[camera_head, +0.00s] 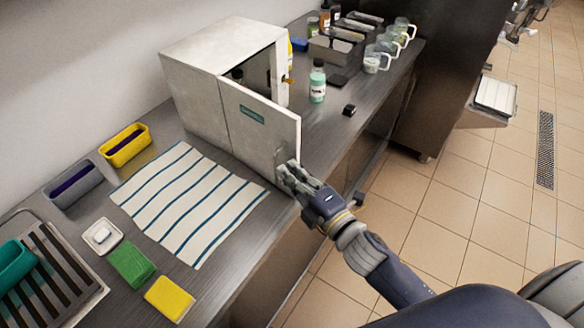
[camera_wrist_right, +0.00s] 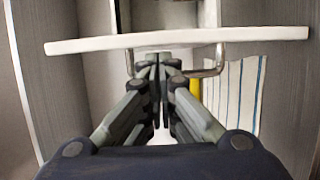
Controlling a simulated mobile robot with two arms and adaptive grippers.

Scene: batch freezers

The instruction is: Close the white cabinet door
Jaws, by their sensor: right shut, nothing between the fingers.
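The white cabinet (camera_head: 195,95) stands on the metal counter against the wall. Its white door (camera_head: 255,125), with a small green label, stands open, and the dark interior shows behind it. In the right wrist view the door's edge (camera_wrist_right: 90,44) runs across the top as a pale bar, with a metal handle (camera_wrist_right: 216,62) on the near side. My right gripper (camera_head: 284,172) is at the door's lower free corner; its fingers (camera_wrist_right: 158,68) are shut and empty, overlapping the handle in view. I cannot tell whether they touch it. My left gripper is not in view.
A striped towel (camera_head: 188,200) lies left of the door. Yellow (camera_head: 170,298) and green (camera_head: 130,262) sponges lie near the front edge. A bottle (camera_head: 317,82) and a small black object (camera_head: 349,110) stand right of the cabinet.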

